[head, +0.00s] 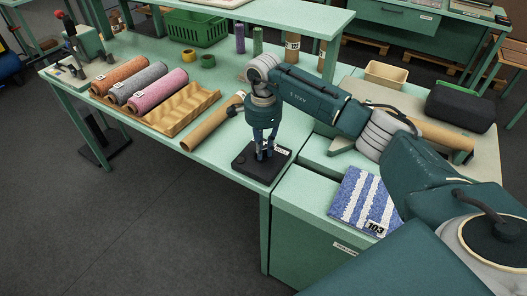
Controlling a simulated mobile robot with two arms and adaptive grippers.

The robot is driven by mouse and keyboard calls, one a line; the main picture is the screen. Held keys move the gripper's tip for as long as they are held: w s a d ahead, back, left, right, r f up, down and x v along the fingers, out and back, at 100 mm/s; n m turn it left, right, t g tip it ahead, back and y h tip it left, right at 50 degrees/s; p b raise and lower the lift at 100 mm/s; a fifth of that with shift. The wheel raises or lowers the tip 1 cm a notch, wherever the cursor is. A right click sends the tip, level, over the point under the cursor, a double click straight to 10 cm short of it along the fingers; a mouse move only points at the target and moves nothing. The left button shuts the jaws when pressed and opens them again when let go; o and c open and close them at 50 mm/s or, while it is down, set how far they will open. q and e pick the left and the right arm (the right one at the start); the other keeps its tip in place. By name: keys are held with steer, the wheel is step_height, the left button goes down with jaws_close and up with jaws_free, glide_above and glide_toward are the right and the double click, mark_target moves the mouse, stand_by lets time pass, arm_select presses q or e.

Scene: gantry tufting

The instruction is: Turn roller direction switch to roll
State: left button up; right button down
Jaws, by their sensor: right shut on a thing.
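The roller direction switch is a small black box (245,165) with a white label on its right side. It sits at the near corner of the green table. My right gripper (264,152) reaches down onto the top of this box from above, fingers pointing down. Its fingers are shut on the switch's knob, which they mostly hide. I cannot read which way the switch is set. My left gripper is not in view.
A wavy tan tray (190,112) holds rolled orange, grey and pink carpets (160,92). A cardboard tube (208,126) lies left of my gripper. A green crate (197,28) stands at the back. A blue-striped sample (362,203) marked 103 lies on the green cabinet at right.

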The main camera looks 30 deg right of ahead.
steer(key=shift+m+b, duration=0.4)
steer(key=shift+m, duration=0.7)
steer(key=c, duration=1.6)
jaws_free()
steer(key=shift+c, duration=0.2)
step_height(320, 180, up, 12)
